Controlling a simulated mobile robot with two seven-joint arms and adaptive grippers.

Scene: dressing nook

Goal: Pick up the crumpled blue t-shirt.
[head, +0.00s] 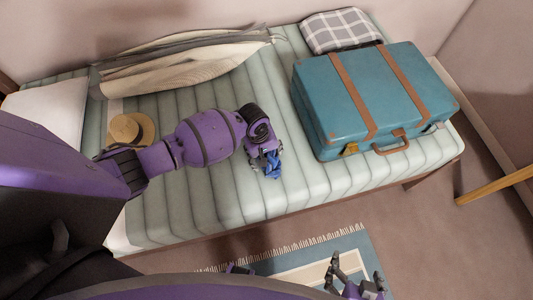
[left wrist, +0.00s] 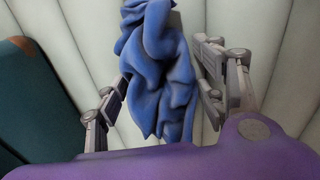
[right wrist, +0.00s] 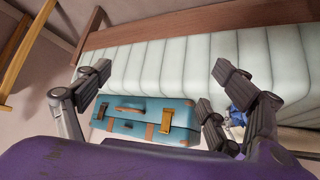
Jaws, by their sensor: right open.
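The crumpled blue t-shirt (head: 273,166) is a small bundle at the fingers of my left gripper (head: 264,160), over the bed's front half. In the left wrist view the t-shirt (left wrist: 160,70) fills the space between the two fingers of my left gripper (left wrist: 162,82). The left finger is against or very near the cloth; the contact on the right is unclear. I cannot tell if the fingers grip it, or if it rests on the mattress. My right gripper (head: 357,276) is open and empty, low in the head view, in front of the bed.
The striped pale-green mattress (head: 225,190) holds a teal suitcase (head: 345,95) right of the shirt, a checked cushion (head: 340,30), a straw hat (head: 130,129) and a striped cloth bundle (head: 180,68). A fringed rug (head: 290,262) lies on the floor. Bare mattress surrounds the shirt.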

